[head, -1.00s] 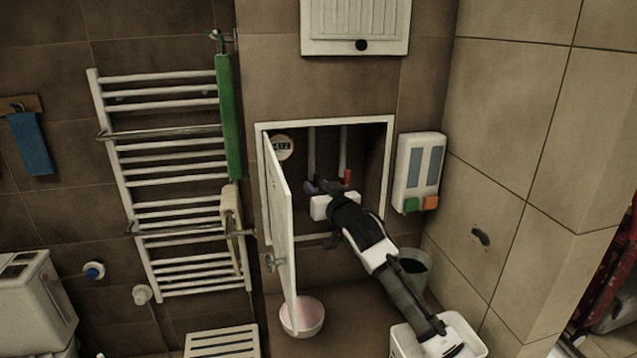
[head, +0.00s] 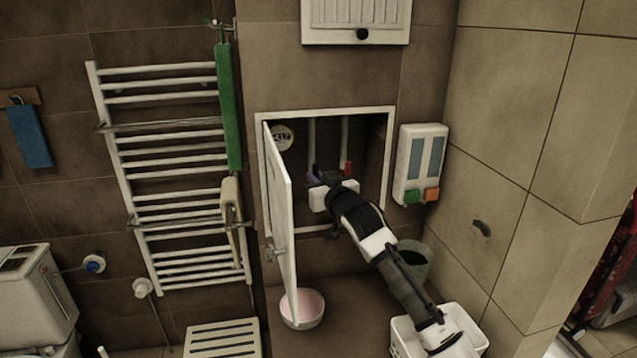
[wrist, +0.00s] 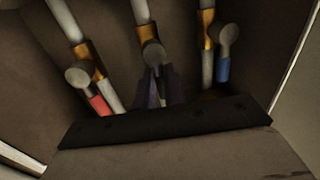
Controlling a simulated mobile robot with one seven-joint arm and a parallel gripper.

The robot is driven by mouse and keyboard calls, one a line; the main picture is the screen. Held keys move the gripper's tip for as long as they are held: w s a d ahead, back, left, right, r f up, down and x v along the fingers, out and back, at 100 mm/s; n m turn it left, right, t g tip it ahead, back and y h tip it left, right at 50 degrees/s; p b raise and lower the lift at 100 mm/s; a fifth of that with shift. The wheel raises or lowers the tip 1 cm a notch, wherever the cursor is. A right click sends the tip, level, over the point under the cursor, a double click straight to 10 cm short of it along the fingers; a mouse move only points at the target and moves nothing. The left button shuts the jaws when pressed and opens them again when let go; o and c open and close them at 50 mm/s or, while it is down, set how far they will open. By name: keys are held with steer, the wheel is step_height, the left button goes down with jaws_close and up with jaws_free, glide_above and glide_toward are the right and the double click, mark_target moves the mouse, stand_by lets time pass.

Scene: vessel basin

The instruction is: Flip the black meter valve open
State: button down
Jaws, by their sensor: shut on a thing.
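In the wrist view, three pipes with brass fittings and round grey valve ends stand in a row. The middle one is the black meter valve (wrist: 153,52). My gripper (wrist: 160,84) is shut on its handle, which is mostly hidden between the dark fingers. The red-handled valve (wrist: 101,105) is to the left and the blue-handled valve (wrist: 222,69) to the right. In the head view, my gripper (head: 325,177) reaches into the open wall cabinet (head: 325,116). The white hand hides much of the valves there, and the red handle (head: 347,168) shows just right of the fingers.
The cabinet door (head: 283,220) stands open on the left, close to my arm. A soap dispenser (head: 420,165) is on the wall at right. A pink bowl (head: 302,309) and a grey bucket (head: 415,262) are below. A towel radiator (head: 170,180) is farther left.

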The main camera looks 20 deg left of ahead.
steer(key=c, duration=1.5)
jaws_free()
steer(key=b+v, duration=0.5)
steer(key=v, duration=0.9)
